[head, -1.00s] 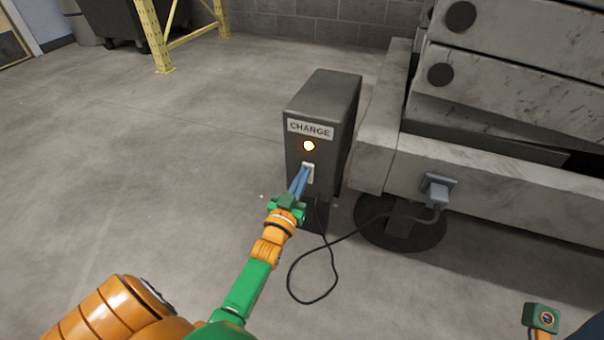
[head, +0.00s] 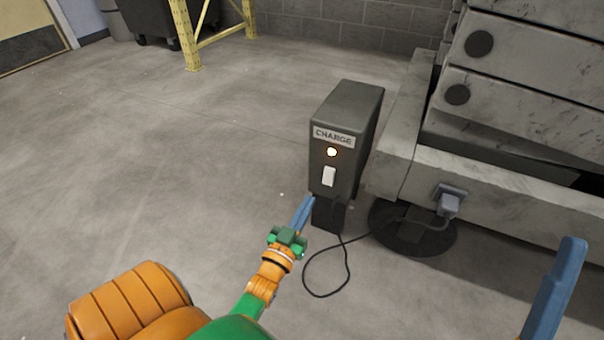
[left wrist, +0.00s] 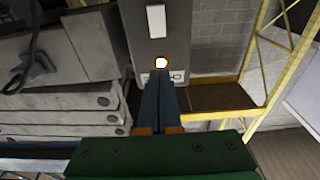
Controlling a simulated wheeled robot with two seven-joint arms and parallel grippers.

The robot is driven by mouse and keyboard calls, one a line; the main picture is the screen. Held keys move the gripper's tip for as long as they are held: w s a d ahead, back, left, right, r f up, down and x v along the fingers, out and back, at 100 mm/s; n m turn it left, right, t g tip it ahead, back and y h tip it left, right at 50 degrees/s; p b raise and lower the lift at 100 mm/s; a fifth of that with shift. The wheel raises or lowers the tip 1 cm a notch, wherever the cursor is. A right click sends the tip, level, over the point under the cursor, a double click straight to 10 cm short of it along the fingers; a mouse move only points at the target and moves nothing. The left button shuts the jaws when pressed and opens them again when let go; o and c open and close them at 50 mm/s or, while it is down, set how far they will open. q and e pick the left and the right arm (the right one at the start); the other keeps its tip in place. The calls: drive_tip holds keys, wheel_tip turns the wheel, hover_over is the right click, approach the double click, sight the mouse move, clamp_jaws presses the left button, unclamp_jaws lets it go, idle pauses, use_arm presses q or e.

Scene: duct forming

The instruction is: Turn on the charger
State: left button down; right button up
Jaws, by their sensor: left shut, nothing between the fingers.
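The charger is a dark grey upright box (head: 345,130) with a CHARGE label. In the left wrist view the shut fingers (left wrist: 158,85) point toward the box, with the light (left wrist: 160,62) and switch (left wrist: 156,20) visible. My right gripper (head: 570,245) shows partly at lower right.
A black cable (head: 345,265) loops on the floor from the charger to a grey plug (head: 449,203) on the large slatted machine (head: 490,165) at right. A yellow frame (head: 187,38) stands at the back. The floor at left is clear.

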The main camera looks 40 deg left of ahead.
use_arm(q)
drive_tip(key=shift+s+d+r+p, duration=0.15)
drive_tip(key=shift+s+p, duration=0.05)
drive_tip(key=shift+s, duration=0.4)
drive_tip(key=shift+s+d+r+p, duration=0.1)
drive_tip(key=shift+s+d+p, duration=0.05)
drive_tip(key=shift+s, duration=0.4)
use_arm(e)
drive_tip(key=w+f+m+g+h, duration=0.1)
drive_tip(key=w+f+g+h, duration=0.1)
drive_tip(key=w+f+g, duration=0.1)
drive_tip(key=shift+w+f+g+h, duration=0.35)
drive_tip(key=shift+w+f, duration=0.5)
drive_tip(key=shift+f, duration=0.35)
drive_tip(key=shift+a, duration=0.1)
